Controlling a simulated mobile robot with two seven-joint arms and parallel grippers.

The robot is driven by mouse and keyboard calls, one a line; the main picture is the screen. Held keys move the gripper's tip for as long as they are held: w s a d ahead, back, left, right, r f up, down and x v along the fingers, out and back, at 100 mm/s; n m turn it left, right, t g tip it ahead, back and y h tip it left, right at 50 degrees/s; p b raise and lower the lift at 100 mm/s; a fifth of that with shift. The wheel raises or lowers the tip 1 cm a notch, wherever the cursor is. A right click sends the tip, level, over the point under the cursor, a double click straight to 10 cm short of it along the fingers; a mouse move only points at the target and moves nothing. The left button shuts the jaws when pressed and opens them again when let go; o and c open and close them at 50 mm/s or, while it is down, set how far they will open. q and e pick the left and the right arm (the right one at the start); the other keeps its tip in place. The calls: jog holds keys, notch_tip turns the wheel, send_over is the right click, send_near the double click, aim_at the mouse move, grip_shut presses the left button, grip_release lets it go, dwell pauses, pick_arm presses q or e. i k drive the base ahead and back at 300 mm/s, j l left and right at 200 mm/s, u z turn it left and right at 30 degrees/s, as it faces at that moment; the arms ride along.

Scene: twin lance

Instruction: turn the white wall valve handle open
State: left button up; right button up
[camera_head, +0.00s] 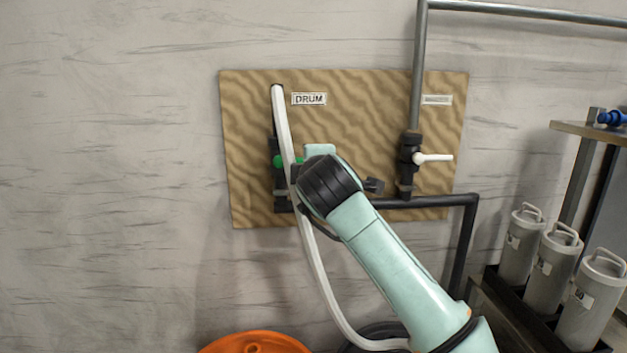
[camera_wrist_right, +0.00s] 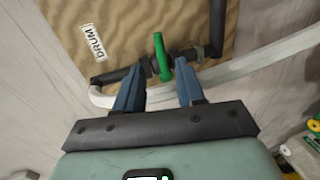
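The white valve handle (camera_head: 434,157) sticks out level to the right from a dark valve body (camera_head: 409,150) on the right of the wooden board. My right gripper (camera_wrist_right: 160,75) is open in the wrist view, its two blue-grey fingers apart with nothing between them. A green handle (camera_wrist_right: 161,57) is just beyond the fingertips, near the DRUM label. In the head view my right arm is in front of the board's left valve, and only a bit of the green handle (camera_head: 286,161) shows. The fingers are hidden there. The right gripper is left of the white handle. My left gripper is not in view.
A white hose (camera_head: 318,277) hangs from the DRUM side beside my right arm. A grey pipe (camera_head: 418,75) runs above the white-handled valve and a dark pipe (camera_head: 428,201) below. Grey canisters (camera_head: 553,268) stand at right; an orange drum (camera_head: 256,343) is below.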

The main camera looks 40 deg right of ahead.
aim_at(418, 158)
jog(key=k+j, duration=0.75)
jog(key=j, duration=0.2)
